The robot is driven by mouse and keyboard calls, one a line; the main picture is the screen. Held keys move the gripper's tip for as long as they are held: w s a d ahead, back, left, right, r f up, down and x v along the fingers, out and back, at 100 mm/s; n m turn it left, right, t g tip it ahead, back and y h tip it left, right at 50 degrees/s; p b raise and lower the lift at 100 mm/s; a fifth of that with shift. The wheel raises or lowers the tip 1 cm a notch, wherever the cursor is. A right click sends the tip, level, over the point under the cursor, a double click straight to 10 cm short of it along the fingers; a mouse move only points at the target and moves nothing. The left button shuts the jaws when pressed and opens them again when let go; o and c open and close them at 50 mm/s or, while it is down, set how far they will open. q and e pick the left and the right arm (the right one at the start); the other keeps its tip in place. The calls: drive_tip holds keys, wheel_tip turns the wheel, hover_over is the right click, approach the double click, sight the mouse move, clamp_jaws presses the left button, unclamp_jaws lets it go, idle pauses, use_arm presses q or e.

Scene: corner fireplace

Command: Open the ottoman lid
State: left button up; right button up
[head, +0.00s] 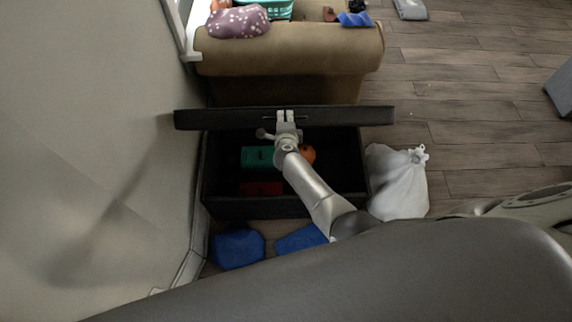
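The black ottoman (285,208) is an open box in the middle of the head view. Its lid (345,116) is raised at the far side, seen nearly edge-on, with the inside exposed. My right gripper (286,115) is at the middle of the lid, by a thin handle-like bar. The fingertips overlap the lid, and I cannot tell whether they are closed on it. Inside the ottoman are a green box (257,157), a red item (261,188) and an orange round item (308,154), partly hidden by my arm. My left gripper is not in view.
A brown sofa (290,55) stands behind the lid, with a purple spotted cloth (238,22) and a teal basket (277,9) on it. A white bag (399,182) is right of the ottoman. Blue items (237,248) lie in front. A wall is left; wooden floor right is mostly clear.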

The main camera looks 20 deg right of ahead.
drive_tip(key=s+a+f+b, duration=0.2)
drive_tip(key=s+f+b, duration=0.6)
drive_tip(key=f, duration=0.4)
drive_tip(key=shift+s+a+b, duration=0.15)
drive_tip(key=shift+a+b, duration=0.1)
drive_tip(key=shift+b, duration=0.4)
drive_tip(key=s+a+r+p, duration=0.2)
drive_tip(key=s+r+p, duration=0.6)
drive_tip(key=s+p, duration=0.1)
drive_tip(key=shift+a+r+p, duration=0.2)
drive_tip(key=shift+a+p, duration=0.05)
drive_tip(key=shift+p, duration=0.25)
idle(0.3)
idle(0.4)
